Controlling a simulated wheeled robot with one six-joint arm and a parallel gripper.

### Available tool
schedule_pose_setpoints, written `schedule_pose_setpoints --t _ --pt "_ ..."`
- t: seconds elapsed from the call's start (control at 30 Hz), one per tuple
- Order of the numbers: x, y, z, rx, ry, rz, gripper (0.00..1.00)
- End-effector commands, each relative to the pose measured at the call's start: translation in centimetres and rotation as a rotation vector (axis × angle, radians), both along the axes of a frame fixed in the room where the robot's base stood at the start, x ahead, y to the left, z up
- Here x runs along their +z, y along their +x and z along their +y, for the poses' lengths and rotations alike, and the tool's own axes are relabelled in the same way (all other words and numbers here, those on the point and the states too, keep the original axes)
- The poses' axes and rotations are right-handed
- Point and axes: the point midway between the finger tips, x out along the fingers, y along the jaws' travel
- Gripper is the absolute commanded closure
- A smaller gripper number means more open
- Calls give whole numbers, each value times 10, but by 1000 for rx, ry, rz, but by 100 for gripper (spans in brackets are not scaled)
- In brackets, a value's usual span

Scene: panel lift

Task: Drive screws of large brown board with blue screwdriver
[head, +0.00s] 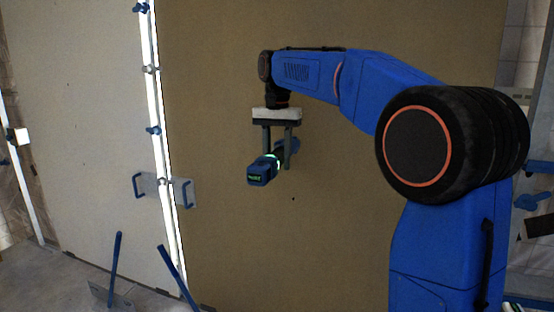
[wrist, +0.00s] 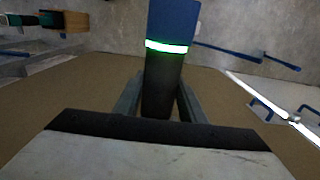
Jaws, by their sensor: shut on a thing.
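The large brown board (head: 220,230) stands upright and fills the middle of the head view. It also shows in the wrist view (wrist: 60,95). My gripper (head: 278,160) is shut on the blue screwdriver (head: 261,172), which has a black body and a lit green ring. In the wrist view the screwdriver (wrist: 172,20) lies between the two fingers of my gripper (wrist: 160,105). The screwdriver is in front of the board; its tip is hidden, so I cannot tell whether it touches. A small dark spot (head: 293,199) shows on the board, right of and below the screwdriver.
A paler panel (head: 90,120) stands to the left, beyond a bright strip with blue clamps (head: 153,130). A clear plate with blue handles (head: 163,188) crosses the strip. Blue-handled tools (head: 117,268) stand on the floor at lower left. A wooden block (wrist: 72,21) shows in the wrist view.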

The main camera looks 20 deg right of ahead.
Motion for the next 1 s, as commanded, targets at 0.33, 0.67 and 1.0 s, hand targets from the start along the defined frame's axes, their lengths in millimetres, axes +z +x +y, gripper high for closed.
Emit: schedule_pose_setpoints --t 0.33,0.67,1.0 --pt "1 -5 3 0 -1 -3 100" --pt "1 -16 11 0 0 -2 100" --pt "1 -28 20 1 0 -2 100"
